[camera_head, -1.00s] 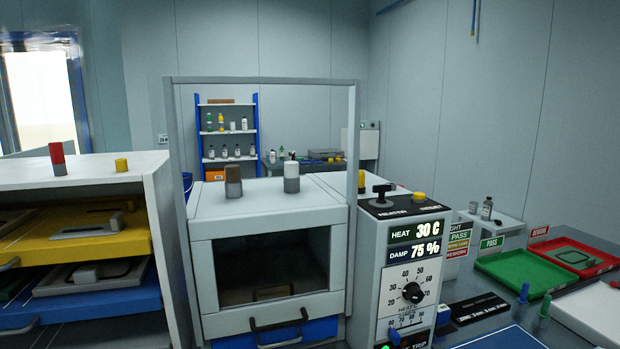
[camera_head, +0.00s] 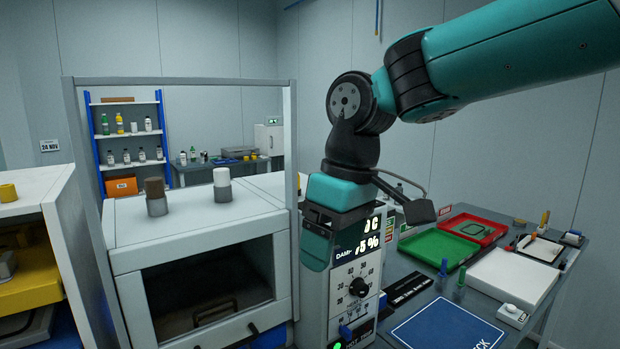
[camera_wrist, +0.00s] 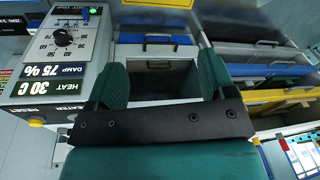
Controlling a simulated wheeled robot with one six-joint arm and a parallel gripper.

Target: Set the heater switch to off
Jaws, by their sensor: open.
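The control box (camera_head: 313,318) stands right of the glass-framed chamber. In the earlier head view, a black T-shaped handle stands on its top by the HEATER label; my arm now hides it. The wrist view shows the HEATER lettering (camera_wrist: 66,107) at the box's edge, beside my gripper (camera_wrist: 162,65); the handle cannot be made out there. My gripper is open, with its two green fingers apart and nothing visible between them. In the head view my gripper (camera_head: 317,258) points down at the box, partly covering its display. Whether it touches the box cannot be told.
Brown-topped (camera_head: 155,196) and white-topped (camera_head: 222,186) knobs stand on the chamber. Right, a bench holds green (camera_head: 438,248) and red (camera_head: 470,226) trays.

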